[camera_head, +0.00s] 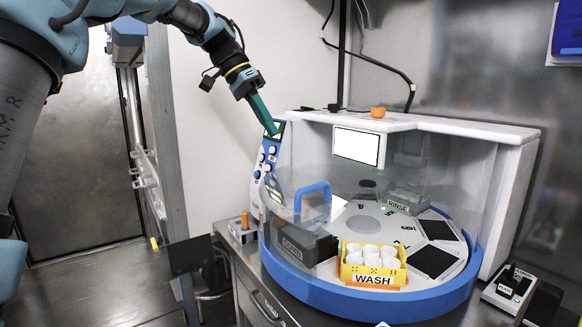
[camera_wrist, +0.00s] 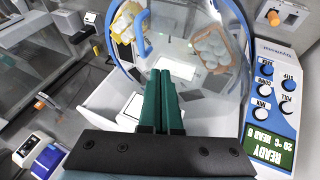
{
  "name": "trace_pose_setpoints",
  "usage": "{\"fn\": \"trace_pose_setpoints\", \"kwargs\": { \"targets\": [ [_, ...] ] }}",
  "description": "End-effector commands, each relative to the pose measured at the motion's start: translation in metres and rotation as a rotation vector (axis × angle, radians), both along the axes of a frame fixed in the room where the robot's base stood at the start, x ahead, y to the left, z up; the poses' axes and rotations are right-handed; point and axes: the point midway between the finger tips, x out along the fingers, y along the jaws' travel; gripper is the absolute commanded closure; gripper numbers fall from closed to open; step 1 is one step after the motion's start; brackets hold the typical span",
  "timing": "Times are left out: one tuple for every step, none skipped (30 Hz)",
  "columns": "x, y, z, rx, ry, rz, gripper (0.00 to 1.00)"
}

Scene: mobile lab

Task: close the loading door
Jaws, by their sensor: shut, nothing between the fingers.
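The loading door (camera_head: 300,170) is a clear curved panel on the front of the white and blue round machine. Its blue handle (camera_head: 313,186) stands at the left front and also shows at the top left of the wrist view (camera_wrist: 140,35). How far the door is open is hard to tell through the clear panel. My gripper (camera_head: 274,131) has green fingers pressed together with nothing between them. It is above and left of the handle, apart from it, near the top of the control panel (camera_head: 268,160). The fingers also show in the wrist view (camera_wrist: 164,78).
The control panel's READY screen (camera_wrist: 268,150) is right of my fingers in the wrist view. A small device (camera_head: 509,288) stands right. Open floor lies left.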

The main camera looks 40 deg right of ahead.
Motion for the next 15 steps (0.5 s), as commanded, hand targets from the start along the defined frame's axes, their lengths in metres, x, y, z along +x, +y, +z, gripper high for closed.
{"fn": "trace_pose_setpoints", "kwargs": {
  "targets": [
    [-0.003,-0.003,0.001,-0.005,0.002,-0.015,1.0],
    [-0.004,-0.004,0.001,-0.006,0.003,-0.019,1.0],
    [-0.006,-0.005,-0.001,-0.007,0.003,-0.022,1.0],
    [-0.007,-0.006,-0.003,-0.007,0.003,-0.022,1.0],
    [-0.008,-0.007,-0.006,-0.007,0.004,-0.021,1.0],
    [-0.01,-0.009,-0.011,-0.004,0.005,-0.021,1.0],
    [-0.012,-0.01,-0.015,-0.005,0.004,-0.02,1.0],
    [-0.014,-0.012,-0.019,-0.004,0.004,-0.02,1.0],
    [-0.017,-0.015,-0.025,-0.004,0.004,-0.02,1.0],
    [-0.019,-0.017,-0.031,-0.003,0.005,-0.02,1.0],
    [-0.022,-0.019,-0.036,-0.004,0.005,-0.02,1.0],
    [-0.025,-0.022,-0.043,-0.003,0.005,-0.02,1.0],
    [-0.027,-0.024,-0.049,-0.003,0.006,-0.018,1.0],
    [-0.029,-0.026,-0.054,-0.003,0.006,-0.018,1.0],
    [-0.033,-0.029,-0.061,-0.002,0.005,-0.018,1.0]
  ]
}}
